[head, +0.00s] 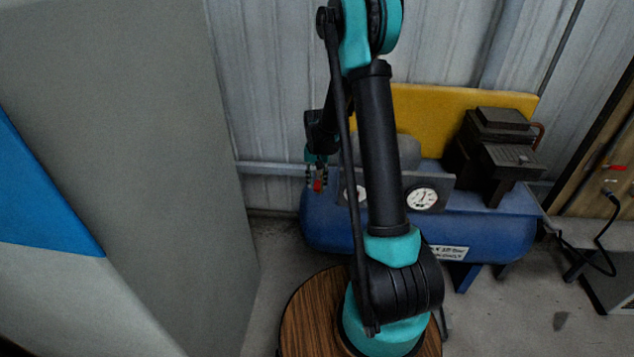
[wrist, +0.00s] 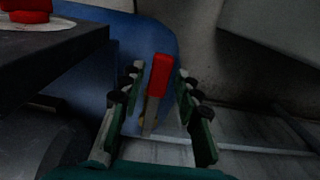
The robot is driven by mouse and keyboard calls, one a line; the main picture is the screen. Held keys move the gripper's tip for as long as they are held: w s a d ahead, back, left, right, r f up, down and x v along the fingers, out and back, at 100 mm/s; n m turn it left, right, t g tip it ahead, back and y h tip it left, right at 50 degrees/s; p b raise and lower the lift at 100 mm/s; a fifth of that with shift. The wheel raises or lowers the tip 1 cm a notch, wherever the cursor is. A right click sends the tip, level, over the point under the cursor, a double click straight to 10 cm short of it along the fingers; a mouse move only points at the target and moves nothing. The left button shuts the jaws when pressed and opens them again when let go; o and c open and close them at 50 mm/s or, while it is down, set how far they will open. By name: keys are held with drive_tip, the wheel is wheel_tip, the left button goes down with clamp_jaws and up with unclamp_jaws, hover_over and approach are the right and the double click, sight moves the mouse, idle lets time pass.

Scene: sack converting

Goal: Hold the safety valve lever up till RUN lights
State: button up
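The safety valve lever (wrist: 159,78) has a red grip on a pale metal shank, with a bit of brass at its foot. In the wrist view it stands between the two fingers of my gripper (wrist: 160,71), with a gap on each side, so the fingers are open around it and not closed on it. In the head view my gripper (head: 317,175) hangs at the left end of the blue compressor tank (head: 480,228), and the lever's red tip (head: 318,186) shows at its fingertips. No RUN lamp can be made out.
A grey panel with a gauge (head: 422,198) sits on the tank, and my arm hides part of it. A red knob (wrist: 30,12) on a pale disc is at upper left in the wrist view. A dark pump block (head: 497,150) and a yellow guard (head: 440,110) stand behind.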

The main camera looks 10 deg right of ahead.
sight(318, 180)
clamp_jaws()
drive_tip(key=shift+w+d+r+g+y, duration=0.1)
drive_tip(key=shift+w+r+g+y, duration=0.25)
drive_tip(key=shift+r+g, duration=0.5)
drive_tip(key=shift+w+d+r+g+y, duration=0.1)
drive_tip(key=shift+w+r+g, duration=0.3)
drive_tip(key=shift+r+g, duration=0.4)
drive_tip(key=shift+w+d+r+g+y, duration=0.1)
drive_tip(key=shift+w+r+g+y, duration=0.25)
drive_tip(key=shift+r+g, duration=0.5)
drive_tip(key=shift+f, duration=0.15)
drive_tip(key=shift+o, duration=1.8)
unclamp_jaws()
